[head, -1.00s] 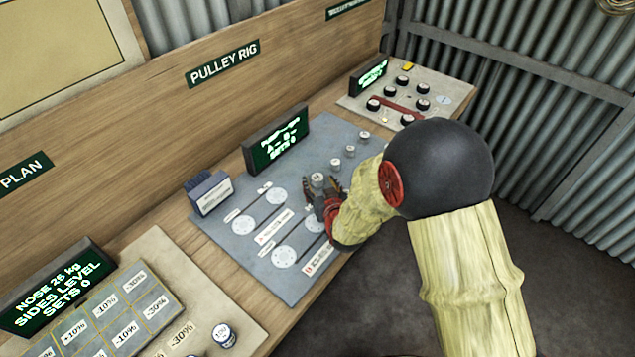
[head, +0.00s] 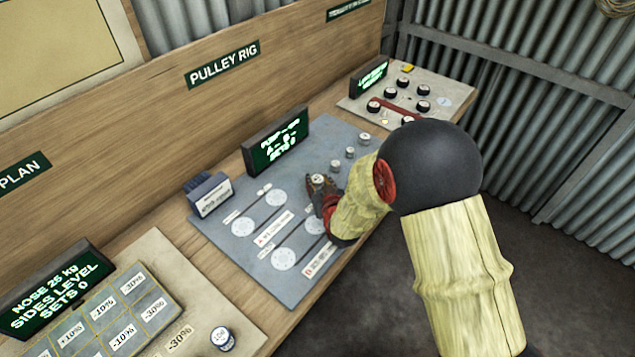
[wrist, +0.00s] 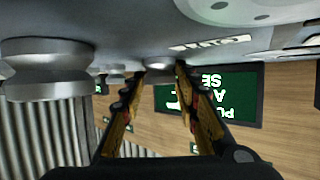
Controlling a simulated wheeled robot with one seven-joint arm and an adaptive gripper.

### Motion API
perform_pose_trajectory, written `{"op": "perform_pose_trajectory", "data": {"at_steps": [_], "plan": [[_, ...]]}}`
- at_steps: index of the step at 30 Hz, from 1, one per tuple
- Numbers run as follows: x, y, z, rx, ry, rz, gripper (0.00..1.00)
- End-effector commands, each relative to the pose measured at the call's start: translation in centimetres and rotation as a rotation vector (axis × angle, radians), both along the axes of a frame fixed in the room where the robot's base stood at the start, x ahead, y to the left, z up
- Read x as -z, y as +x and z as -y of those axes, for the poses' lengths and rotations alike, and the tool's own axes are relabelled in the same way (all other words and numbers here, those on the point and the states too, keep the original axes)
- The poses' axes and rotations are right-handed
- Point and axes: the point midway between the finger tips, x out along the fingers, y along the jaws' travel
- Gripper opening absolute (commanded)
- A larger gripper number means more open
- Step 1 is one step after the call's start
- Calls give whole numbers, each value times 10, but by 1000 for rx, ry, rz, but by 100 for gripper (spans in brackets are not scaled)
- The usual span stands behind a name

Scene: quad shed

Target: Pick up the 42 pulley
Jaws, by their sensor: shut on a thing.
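The small grey metal pulleys stand in a row on the grey rig board (head: 235,240); I cannot read their numbers, so I cannot tell by label which is the 42. The nearest pulley (head: 318,179) is between the fingers of my gripper (head: 321,188), which is shut on it at board level. In the wrist view, which is upside down, this pulley (wrist: 158,66) shows between the fingertips of my gripper (wrist: 163,72). Its lower part is partly hidden by the fingers in the head view.
Other pulleys (head: 350,152) stand just beyond the held one; one (wrist: 45,68) looms large in the wrist view. A green display (head: 276,141) stands behind. A blue-grey box (head: 209,194) is at the board's left. Flat white discs (head: 284,259) lie in front.

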Motion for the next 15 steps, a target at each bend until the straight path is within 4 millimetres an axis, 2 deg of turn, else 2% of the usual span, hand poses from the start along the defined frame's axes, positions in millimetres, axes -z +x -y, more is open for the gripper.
{"op": "perform_pose_trajectory", "data": {"at_steps": [10,15], "plan": [[0,0,0,0,0,0,4],[0,0,0,0,0,0,4]]}}
